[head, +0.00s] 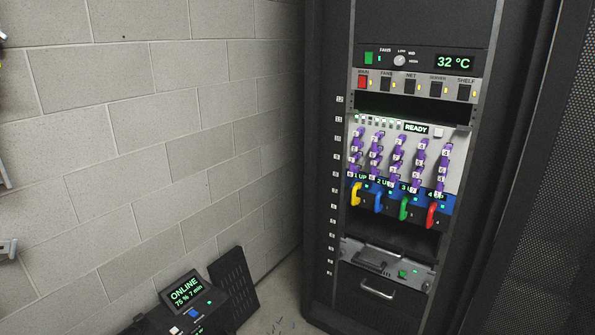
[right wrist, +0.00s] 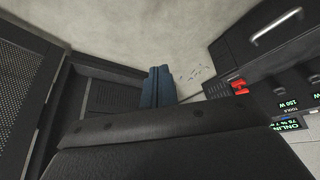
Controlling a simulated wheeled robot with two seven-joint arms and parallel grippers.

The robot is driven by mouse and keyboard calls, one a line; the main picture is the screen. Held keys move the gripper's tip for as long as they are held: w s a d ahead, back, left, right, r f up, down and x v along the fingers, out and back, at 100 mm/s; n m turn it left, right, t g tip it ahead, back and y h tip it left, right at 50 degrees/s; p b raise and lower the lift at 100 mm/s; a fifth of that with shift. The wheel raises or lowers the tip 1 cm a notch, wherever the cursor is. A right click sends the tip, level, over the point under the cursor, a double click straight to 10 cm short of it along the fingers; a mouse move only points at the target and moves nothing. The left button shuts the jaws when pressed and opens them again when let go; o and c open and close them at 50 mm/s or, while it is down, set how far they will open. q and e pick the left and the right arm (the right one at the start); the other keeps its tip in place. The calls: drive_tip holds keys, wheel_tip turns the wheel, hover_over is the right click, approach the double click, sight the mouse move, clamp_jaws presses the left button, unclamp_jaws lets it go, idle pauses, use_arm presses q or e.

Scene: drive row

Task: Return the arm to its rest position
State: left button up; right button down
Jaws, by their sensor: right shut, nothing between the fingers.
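My right gripper (right wrist: 158,88) shows in the right wrist view as two blue-grey fingers side by side, shut with nothing between them. They point over the pale floor, apart from the rack and from other things. The dark wrist body fills the lower middle of that view and hides what lies behind it. The right arm does not show in the head view. I cannot make out my left gripper in either view; only small cut-off grey pieces show at the head view's left edge.
An open rack (head: 327,200) holds a panel reading 32 °C (head: 454,62), a READY unit with purple plugs, coloured handles and a drawer (head: 378,289). A power unit reading ONLINE (head: 184,290) stands by the block wall. Small bits (right wrist: 195,73) lie on the floor.

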drive_tip(key=s+f+g, duration=0.1)
drive_tip(key=s+f, duration=0.2)
drive_tip(key=s, duration=0.6)
drive_tip(key=s+f+g, duration=0.1)
drive_tip(key=s+f, duration=0.3)
drive_tip(key=s, duration=0.5)
drive_tip(key=s+f+g, duration=0.1)
drive_tip(key=s+f, duration=0.3)
drive_tip(key=s, duration=0.6)
drive_tip(key=shift+g, duration=0.3)
drive_tip(key=shift+s+d+f, duration=0.1)
